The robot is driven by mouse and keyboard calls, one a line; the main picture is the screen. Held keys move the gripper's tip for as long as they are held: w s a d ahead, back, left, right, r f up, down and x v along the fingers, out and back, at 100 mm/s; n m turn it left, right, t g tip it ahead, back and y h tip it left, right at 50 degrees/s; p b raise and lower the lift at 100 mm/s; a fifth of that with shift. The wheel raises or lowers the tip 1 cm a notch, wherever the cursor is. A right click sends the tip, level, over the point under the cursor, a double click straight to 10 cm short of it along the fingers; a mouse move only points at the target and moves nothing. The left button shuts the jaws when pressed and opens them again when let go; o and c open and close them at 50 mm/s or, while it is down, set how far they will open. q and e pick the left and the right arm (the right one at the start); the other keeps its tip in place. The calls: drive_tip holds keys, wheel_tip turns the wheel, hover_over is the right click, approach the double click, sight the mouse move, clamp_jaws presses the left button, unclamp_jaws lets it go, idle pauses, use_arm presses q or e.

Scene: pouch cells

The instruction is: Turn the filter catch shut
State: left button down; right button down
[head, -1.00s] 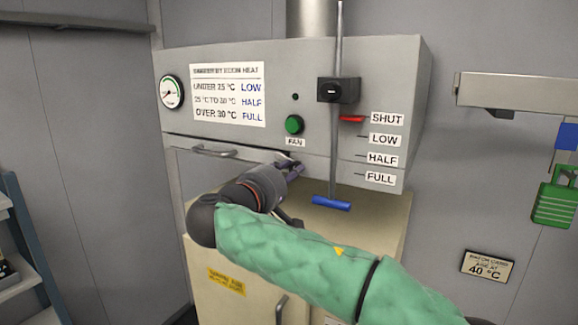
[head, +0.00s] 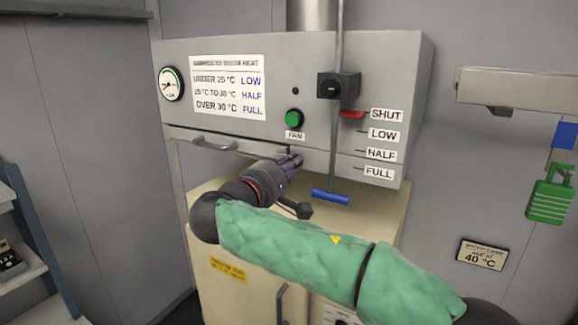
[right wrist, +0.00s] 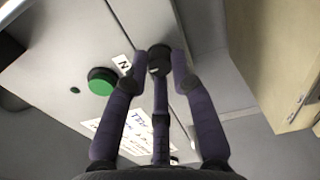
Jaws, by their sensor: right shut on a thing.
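My right gripper (head: 292,162) is at the lower front edge of the grey hood (head: 310,75), beside the seam of the filter drawer. In the right wrist view its purple fingers (right wrist: 158,78) are closed around a dark round knob (right wrist: 159,54), which I take to be the filter catch. In the head view the hand mostly hides the catch, so I cannot tell its turn angle. The drawer's bar handle (head: 213,146) is left of the hand. My left gripper is not in view.
The green fan button (head: 294,119) is just above the hand; it also shows in the right wrist view (right wrist: 101,81). A damper rod with a blue handle (head: 330,196) hangs close on the right. A pale cabinet (head: 240,250) stands below. A gauge (head: 171,84) is at upper left.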

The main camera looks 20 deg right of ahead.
drive_tip(key=c, duration=1)
unclamp_jaws()
drive_tip(key=shift+c, duration=0.2)
drive_tip(key=v, duration=1.2)
drive_tip(key=shift+w+f, duration=0.1)
